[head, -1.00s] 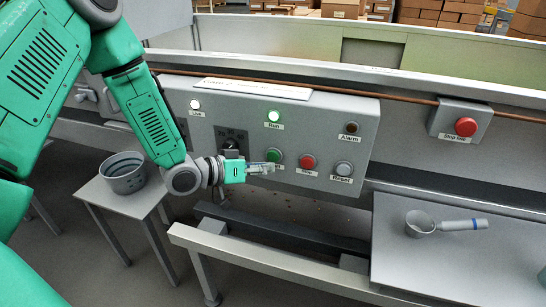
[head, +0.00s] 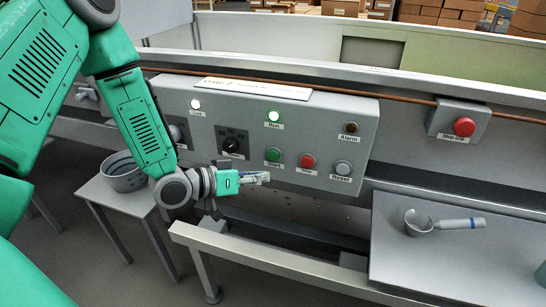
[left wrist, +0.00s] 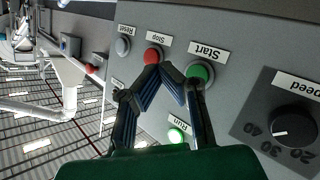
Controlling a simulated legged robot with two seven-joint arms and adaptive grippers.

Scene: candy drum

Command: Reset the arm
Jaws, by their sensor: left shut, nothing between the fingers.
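My left gripper (head: 262,178) is shut and empty in the head view, in front of the grey control panel (head: 215,105) and a little below its green Start button (head: 273,155). In the left wrist view my left gripper (left wrist: 168,75) points at the panel, with its fingertips between the red Stop button (left wrist: 152,56) and the green Start button (left wrist: 201,73). The fingers look apart from the panel in the head view. My green left arm comes in from the left. My right gripper is not in view.
A table at the right holds a metal scoop (head: 420,222). A small table at the left holds a metal pot (head: 122,171). A Stop line box with a red button (head: 464,127) sits right of the panel. A metal rail (head: 270,260) runs below the panel.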

